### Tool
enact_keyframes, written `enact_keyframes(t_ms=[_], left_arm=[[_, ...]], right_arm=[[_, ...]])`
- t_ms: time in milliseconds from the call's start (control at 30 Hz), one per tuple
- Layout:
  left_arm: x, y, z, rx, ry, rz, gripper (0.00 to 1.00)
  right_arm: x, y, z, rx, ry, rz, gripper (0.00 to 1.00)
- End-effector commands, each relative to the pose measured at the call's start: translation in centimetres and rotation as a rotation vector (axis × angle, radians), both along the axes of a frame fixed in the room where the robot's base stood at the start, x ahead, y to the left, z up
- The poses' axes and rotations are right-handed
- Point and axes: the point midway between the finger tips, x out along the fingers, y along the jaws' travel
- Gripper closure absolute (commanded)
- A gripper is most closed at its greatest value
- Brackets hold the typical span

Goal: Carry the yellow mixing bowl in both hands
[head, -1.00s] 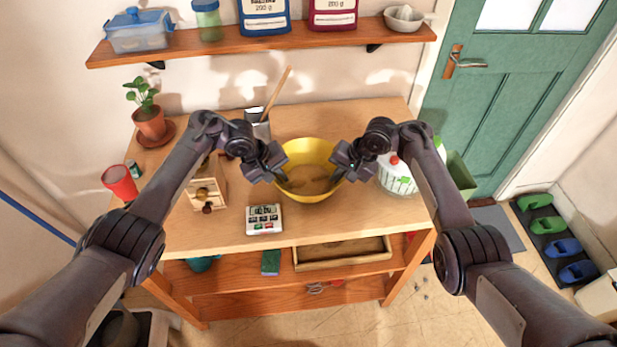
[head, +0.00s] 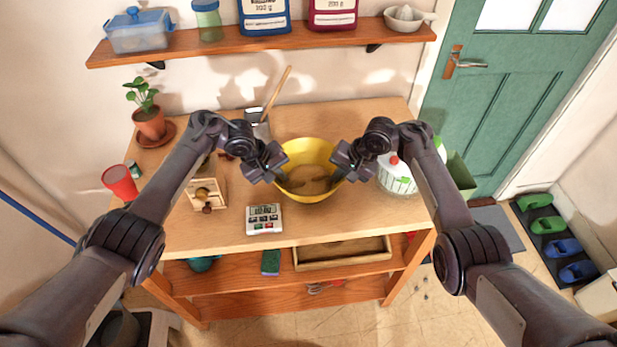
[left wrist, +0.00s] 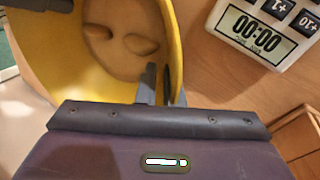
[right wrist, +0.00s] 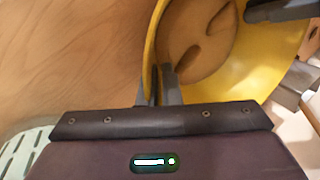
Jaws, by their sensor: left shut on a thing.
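The yellow mixing bowl (head: 318,150) is upright over the middle of the wooden table, with a brown mass with hollows inside. My left gripper (head: 284,180) is at its left rim and my right gripper (head: 338,178) at its right rim. In the left wrist view the left fingers (left wrist: 157,88) are closed about the bowl's wall (left wrist: 172,45). In the right wrist view the right fingers (right wrist: 160,88) straddle the wall (right wrist: 265,50) and look closed on it. The bowl's underside is hidden, so I cannot tell whether it touches the table.
A white timer (head: 264,219) lies in front of the bowl, and a small wooden box (head: 206,192) stands to the left. A can with a wooden spoon (head: 277,92) is behind left. The front right tabletop (head: 345,225) is clear.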

Motion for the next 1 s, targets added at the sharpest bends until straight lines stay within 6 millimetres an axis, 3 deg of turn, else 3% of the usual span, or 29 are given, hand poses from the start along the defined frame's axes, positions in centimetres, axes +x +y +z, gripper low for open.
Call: enact_keyframes(t_ms=[467,1000], left_arm=[[0.1,0.3,0.5,0.006,0.001,0.008,1.00],[0.1,0.4,4.9,0.007,0.001,0.010,1.00]], right_arm=[[0.1,-0.1,0.7,-0.002,-0.002,0.000,1.00],[0.1,-0.1,5.2,-0.002,-0.003,0.000,1.00]])
